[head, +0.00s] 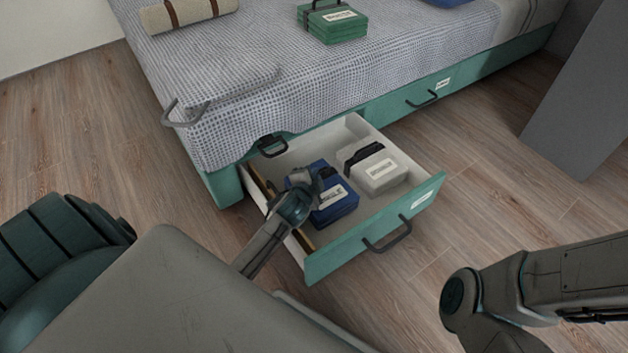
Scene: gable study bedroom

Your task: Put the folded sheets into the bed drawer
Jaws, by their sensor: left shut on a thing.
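The bed drawer (345,236) is pulled out from under the bed, with its green front facing the lower right. A blue labelled bundle (338,206), like folded sheets, is inside it toward the left. A white labelled bundle (384,174) with a dark strap lies in the drawer to its right. My left gripper (326,174) reaches in over the drawer's left wall and is shut at the top of the blue bundle; its fingers partly hide the grip. A green labelled bundle (333,25) with a dark handle lies on the bed. My right gripper is out of view.
The bed (390,65) has a checked cover, with a beige roll (188,12) and a blue item (447,2) on it. A second drawer (460,88) is shut. A grey panel (582,95) stands at right. Wood floor is clear before the drawer.

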